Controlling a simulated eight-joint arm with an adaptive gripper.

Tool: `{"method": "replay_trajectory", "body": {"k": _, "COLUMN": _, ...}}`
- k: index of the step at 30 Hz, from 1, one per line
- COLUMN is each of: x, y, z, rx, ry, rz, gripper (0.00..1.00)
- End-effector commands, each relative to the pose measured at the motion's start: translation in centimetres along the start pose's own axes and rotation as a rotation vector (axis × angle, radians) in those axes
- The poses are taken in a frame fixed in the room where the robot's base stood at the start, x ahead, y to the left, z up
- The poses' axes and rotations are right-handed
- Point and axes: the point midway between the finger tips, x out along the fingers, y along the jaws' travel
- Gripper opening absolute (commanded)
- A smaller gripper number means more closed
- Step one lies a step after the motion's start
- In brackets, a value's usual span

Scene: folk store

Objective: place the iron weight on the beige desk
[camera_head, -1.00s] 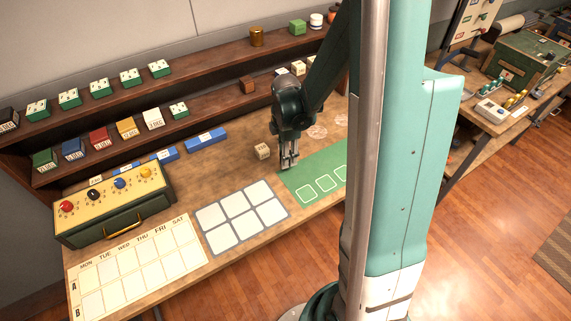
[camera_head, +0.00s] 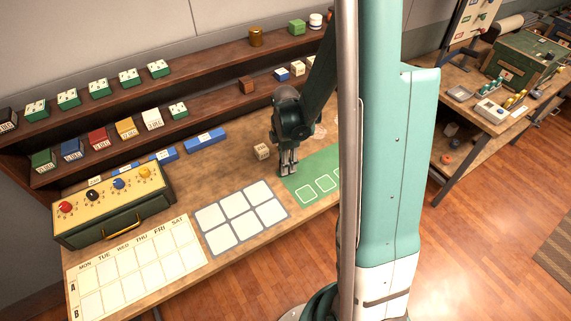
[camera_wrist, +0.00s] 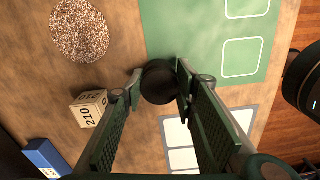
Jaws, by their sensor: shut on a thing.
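My gripper (camera_head: 289,171) points down over the long tan-brown desk (camera_head: 236,168), at the left end of the green mat. In the wrist view my gripper (camera_wrist: 160,80) is shut on a dark round thing, which looks like the iron weight (camera_wrist: 160,88). The weight is seen from above between the fingertips, over the edge of the green mat. I cannot tell whether it touches the surface. In the head view the fingers hide the weight. The desk also shows in the wrist view (camera_wrist: 115,35).
A beige block (camera_head: 262,152) marked 210 in the wrist view (camera_wrist: 90,107) stands left of my gripper. The green mat (camera_head: 310,170) and white-squared mat (camera_head: 240,215) lie nearby. A knobbed box (camera_head: 110,208) and blue blocks (camera_head: 205,141) stand farther left. Shelves (camera_head: 215,104) line the back.

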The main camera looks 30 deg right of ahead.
Motion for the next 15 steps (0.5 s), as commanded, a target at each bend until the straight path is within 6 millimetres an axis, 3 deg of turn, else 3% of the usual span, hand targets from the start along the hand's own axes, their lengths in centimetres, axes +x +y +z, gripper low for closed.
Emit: {"method": "replay_trajectory", "body": {"k": 15, "x": 0.6, "y": -0.01, "z": 0.0, "rx": 0.0, "ry": 0.0, "rz": 0.0, "gripper": 0.05}}
